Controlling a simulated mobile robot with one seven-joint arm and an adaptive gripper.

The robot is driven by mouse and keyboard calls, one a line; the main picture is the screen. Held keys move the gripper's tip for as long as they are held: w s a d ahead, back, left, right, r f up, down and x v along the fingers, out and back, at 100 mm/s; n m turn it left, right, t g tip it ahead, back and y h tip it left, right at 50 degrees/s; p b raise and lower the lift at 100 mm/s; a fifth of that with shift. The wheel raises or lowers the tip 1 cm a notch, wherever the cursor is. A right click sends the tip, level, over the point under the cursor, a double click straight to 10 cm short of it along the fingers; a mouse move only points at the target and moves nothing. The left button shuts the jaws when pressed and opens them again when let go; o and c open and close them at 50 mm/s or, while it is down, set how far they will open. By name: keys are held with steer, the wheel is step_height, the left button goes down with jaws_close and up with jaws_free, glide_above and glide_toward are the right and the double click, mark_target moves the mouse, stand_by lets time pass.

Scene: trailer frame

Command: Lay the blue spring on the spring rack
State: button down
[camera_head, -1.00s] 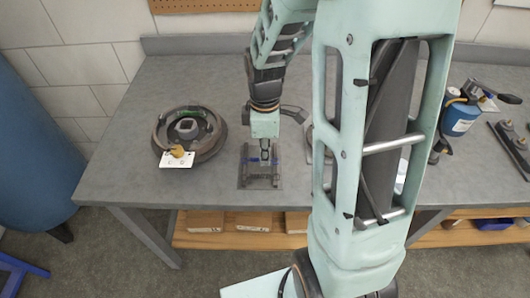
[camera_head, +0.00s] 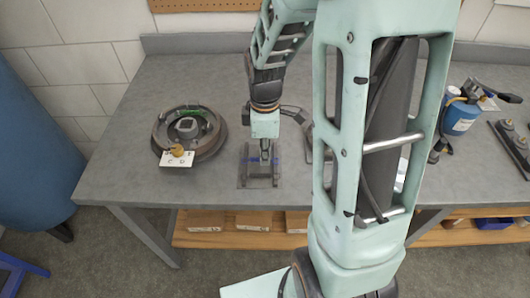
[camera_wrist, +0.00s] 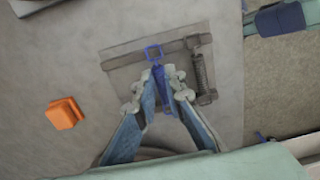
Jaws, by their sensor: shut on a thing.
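My gripper (camera_head: 265,153) is over the spring rack on the workbench. In the wrist view its fingers (camera_wrist: 160,84) are closed around the blue spring (camera_wrist: 157,65), whose looped end sticks out past the fingertips. The spring rack (camera_wrist: 124,62) is a flat grey plate with raised rails; it also shows in the head view (camera_head: 258,184). The blue spring is above the plate, near its middle, roughly crosswise to the long rail. I cannot tell whether it touches the rack. A dark grey spring (camera_wrist: 200,72) lies along the rack's right side in the wrist view.
A round brake drum (camera_head: 212,145) with a lettered card (camera_head: 177,161) and a brass knob stands left of the rack. An orange block (camera_wrist: 63,114) lies on the bench. A blue canister (camera_head: 461,117) stands at the right. Bare bench surrounds the rack's left side.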

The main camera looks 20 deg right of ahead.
steer(key=c, duration=1.9)
jaws_free()
steer(key=shift+c, duration=0.2)
steer(key=shift+c, duration=0.5)
steer(key=shift+c, duration=1)
steer(key=shift+r, duration=0.15)
steer(key=shift+r+p, duration=2.85)
steer(key=shift+r, duration=0.55)
